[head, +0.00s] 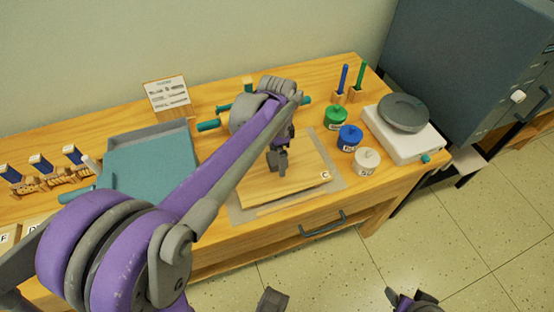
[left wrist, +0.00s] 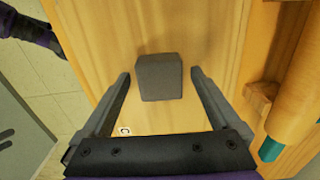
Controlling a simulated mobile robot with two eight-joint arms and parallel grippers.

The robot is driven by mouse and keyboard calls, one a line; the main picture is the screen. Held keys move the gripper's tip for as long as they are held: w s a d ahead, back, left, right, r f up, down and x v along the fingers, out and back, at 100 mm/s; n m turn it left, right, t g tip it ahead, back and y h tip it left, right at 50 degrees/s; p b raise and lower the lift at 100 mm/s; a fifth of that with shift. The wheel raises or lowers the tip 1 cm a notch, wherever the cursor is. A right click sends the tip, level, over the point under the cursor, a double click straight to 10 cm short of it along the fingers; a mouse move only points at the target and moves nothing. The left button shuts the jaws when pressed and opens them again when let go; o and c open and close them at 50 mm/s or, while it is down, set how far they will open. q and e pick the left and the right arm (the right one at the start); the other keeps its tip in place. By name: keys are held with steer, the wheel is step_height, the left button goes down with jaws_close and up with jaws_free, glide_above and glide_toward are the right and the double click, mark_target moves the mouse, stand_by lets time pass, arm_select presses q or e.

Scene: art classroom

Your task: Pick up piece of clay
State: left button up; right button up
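A grey block of clay (left wrist: 159,77) rests on the wooden board (left wrist: 185,25) in the left wrist view. My left gripper (left wrist: 165,100) is open, with one finger on each side of the block and visible gaps between. In the head view my left gripper (head: 278,162) points down over the wooden board (head: 300,180); the clay is hard to tell from the fingers there. Dark parts of my right gripper (head: 412,301) show at the bottom edge, away from the table; its opening is unclear.
A rolling pin with teal handles (head: 208,125) lies behind the board, close to my left gripper. Green (head: 336,116), blue (head: 349,138) and white (head: 366,161) jars stand right of it, near a scale (head: 403,112). A teal tray (head: 150,165) is at left.

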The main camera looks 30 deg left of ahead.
arm_select(q)
jaws_close()
stand_by(0.3)
